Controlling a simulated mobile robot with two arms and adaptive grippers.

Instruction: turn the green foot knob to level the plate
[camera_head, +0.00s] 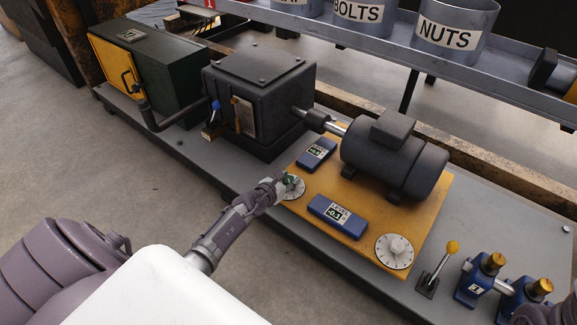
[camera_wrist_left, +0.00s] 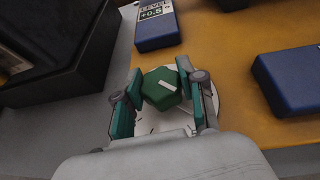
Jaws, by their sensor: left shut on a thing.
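The green foot knob (camera_wrist_left: 161,88) is a hexagonal knob with a white mark, on a white dial (camera_head: 298,190) at the near left corner of the yellow plate (camera_head: 345,246). My left gripper (camera_head: 287,183) is shut on this knob; in the left wrist view its two fingers (camera_wrist_left: 160,92) press on opposite sides of it. One blue level (camera_head: 337,214) on the plate reads -0.3. A second blue level (camera_head: 316,153) stands nearer the gearbox; it reads +0.5 in the left wrist view (camera_wrist_left: 157,24). A part of my right arm may show at the lower right edge; its gripper is not visible.
A dark motor (camera_head: 395,160) sits on the plate, its shaft joined to a black gearbox (camera_head: 259,95). A yellow-topped lever (camera_head: 440,270) and blue valves stand right. A shelf with labelled bins runs behind.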

